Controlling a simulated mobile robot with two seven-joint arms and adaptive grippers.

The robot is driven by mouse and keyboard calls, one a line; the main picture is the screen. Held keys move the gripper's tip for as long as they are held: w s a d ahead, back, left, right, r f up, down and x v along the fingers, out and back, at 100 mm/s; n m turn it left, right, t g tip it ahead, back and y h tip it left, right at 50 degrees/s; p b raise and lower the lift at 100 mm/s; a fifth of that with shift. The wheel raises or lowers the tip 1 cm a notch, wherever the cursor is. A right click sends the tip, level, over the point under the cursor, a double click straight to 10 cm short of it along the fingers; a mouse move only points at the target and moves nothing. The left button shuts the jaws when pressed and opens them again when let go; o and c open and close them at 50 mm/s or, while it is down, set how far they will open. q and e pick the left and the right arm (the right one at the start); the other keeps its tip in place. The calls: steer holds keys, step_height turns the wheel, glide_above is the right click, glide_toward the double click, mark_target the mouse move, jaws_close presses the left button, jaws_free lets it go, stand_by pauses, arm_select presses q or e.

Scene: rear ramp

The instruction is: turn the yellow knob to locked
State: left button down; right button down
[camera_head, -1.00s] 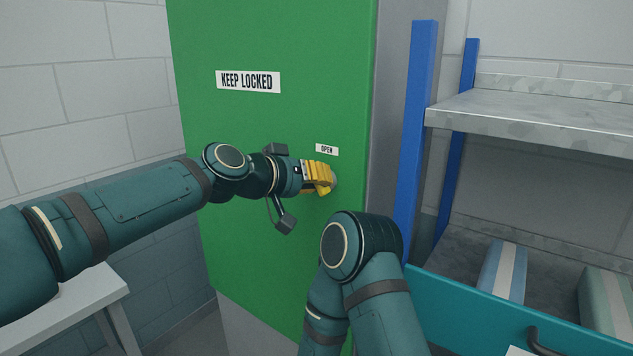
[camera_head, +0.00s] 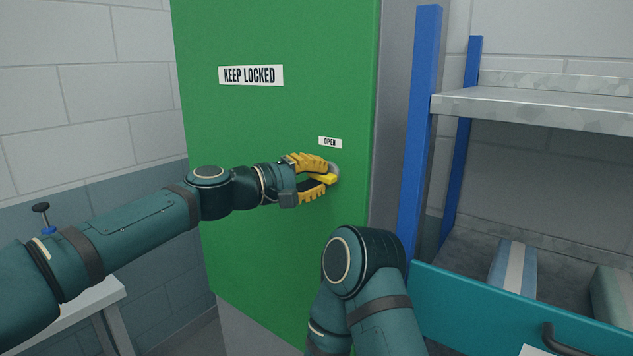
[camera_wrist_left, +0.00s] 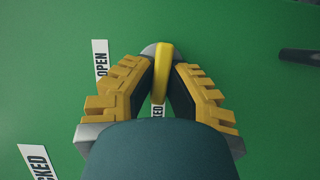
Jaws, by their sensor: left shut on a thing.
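The yellow knob (camera_head: 326,179) is a bar on a round grey base (camera_head: 334,169) on the green cabinet door (camera_head: 270,125). My left gripper (camera_head: 322,178) has a yellow finger on each side of it and is shut on the knob. The left wrist view shows the knob (camera_wrist_left: 162,70) between the fingertips (camera_wrist_left: 162,72). An OPEN label (camera_head: 330,142) is above the knob. In the left wrist view the bar points toward a partly hidden label (camera_wrist_left: 157,111), whose visible letters end in "ED". My right gripper is not visible.
A KEEP LOCKED sign (camera_head: 251,75) is higher on the door. A white table (camera_head: 85,302) is at lower left.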

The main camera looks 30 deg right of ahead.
arm_select(q)
steer(key=shift+f+n+b, duration=0.1)
steer(key=shift+n+b, duration=0.2)
steer(key=shift+n, duration=0.2)
steer(key=shift+s+d, duration=0.1)
steer(key=c, duration=1)
jaws_free()
steer(key=shift+d, duration=0.1)
steer(key=shift+a, duration=0.2)
steer(key=a, duration=1.1)
steer(key=shift+a, duration=0.35)
